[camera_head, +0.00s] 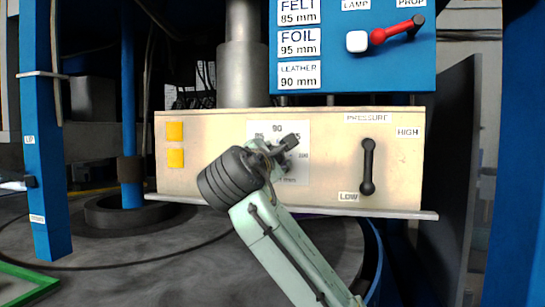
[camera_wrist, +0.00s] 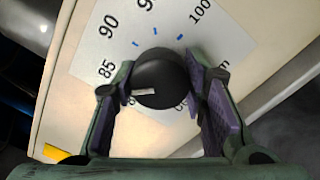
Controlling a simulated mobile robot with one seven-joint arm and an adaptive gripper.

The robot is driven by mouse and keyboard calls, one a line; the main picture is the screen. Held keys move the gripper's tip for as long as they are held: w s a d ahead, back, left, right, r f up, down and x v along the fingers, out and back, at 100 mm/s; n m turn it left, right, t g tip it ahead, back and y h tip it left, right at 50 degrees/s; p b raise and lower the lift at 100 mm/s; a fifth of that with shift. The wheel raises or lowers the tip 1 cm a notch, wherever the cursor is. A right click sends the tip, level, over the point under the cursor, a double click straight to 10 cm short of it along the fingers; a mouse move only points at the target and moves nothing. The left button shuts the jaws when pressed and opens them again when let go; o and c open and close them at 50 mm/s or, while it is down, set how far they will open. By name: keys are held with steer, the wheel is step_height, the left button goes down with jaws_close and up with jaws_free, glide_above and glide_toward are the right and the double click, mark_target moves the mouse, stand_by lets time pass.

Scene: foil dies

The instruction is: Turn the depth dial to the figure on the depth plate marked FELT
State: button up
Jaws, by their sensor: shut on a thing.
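The depth dial (camera_wrist: 168,72) is a black round knob with a white pointer line, seen in the wrist view. My gripper (camera_head: 280,150) is shut on it, one purple-padded finger on each side. The pointer lies toward the left finger, below the 85 on the white scale card (camera_wrist: 75,62); the figure beside it is partly hidden. The card (camera_head: 300,172) also shows in the head view, where my gripper hides the dial. The depth plate (camera_head: 298,62) at the top reads FELT 85 mm, FOIL 95 mm and LEATHER 90 mm.
A black pressure lever (camera_head: 368,167) stands on the right of the cream panel (camera_head: 220,180), between HIGH and LOW labels. A red-handled lever (camera_head: 390,33) is on the blue housing above. A blue post (camera_head: 40,130) stands left.

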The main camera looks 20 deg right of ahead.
stand_by(0.4)
steer(key=o, duration=1.2)
steer(key=shift+c, duration=0.2)
steer(key=v, duration=1.2)
